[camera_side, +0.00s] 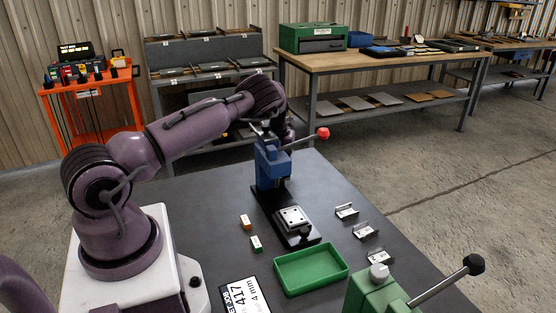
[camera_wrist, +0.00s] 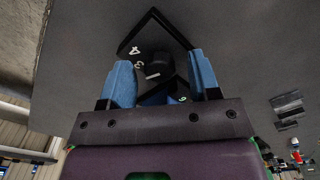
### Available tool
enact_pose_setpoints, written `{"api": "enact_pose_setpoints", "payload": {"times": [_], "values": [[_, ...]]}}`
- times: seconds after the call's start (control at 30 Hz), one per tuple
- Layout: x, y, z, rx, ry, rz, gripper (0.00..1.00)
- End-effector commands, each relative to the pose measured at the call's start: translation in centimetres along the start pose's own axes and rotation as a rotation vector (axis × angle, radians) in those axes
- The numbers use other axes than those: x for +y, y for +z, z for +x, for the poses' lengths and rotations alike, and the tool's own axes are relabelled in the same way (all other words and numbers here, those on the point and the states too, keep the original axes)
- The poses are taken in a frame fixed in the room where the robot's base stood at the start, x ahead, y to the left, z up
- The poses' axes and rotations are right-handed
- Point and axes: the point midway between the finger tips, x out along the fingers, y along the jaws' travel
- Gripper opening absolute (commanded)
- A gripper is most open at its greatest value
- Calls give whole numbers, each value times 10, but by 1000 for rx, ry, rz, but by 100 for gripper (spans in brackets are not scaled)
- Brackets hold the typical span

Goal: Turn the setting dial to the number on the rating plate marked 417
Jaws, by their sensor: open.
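In the wrist view a dark round dial (camera_wrist: 158,64) sits on a black-edged plate, with white numerals 4, 3 and 6 legible around it. A short white mark shows on the dial's near side, close to the 3. My gripper (camera_wrist: 160,62) is open, its two blue fingers on either side of the dial; I cannot tell whether they touch it. In the side view my gripper is mostly hidden behind the blue press, and the dial cannot be made out.
The blue press (camera_side: 270,165) with a red-knobbed lever stands mid-bench. A green lever device (camera_side: 375,293) stands at front right.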

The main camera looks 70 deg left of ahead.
Motion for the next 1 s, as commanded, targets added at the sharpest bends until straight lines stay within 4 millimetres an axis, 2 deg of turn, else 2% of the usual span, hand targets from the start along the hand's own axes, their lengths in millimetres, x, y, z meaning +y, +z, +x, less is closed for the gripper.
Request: {"api": "enact_pose_setpoints", "payload": {"times": [0.17, 0.5, 0.7, 0.83, 1.0], "values": [[0, 1, -12, -3, 0, 0, 56], [0, 0, -84, -4, -1, 0, 56], [0, 0, -117, -3, -1, 0, 56], [0, 0, -127, -1, 0, 0, 56], [0, 0, -130, 0, 1, 0, 56]]}}
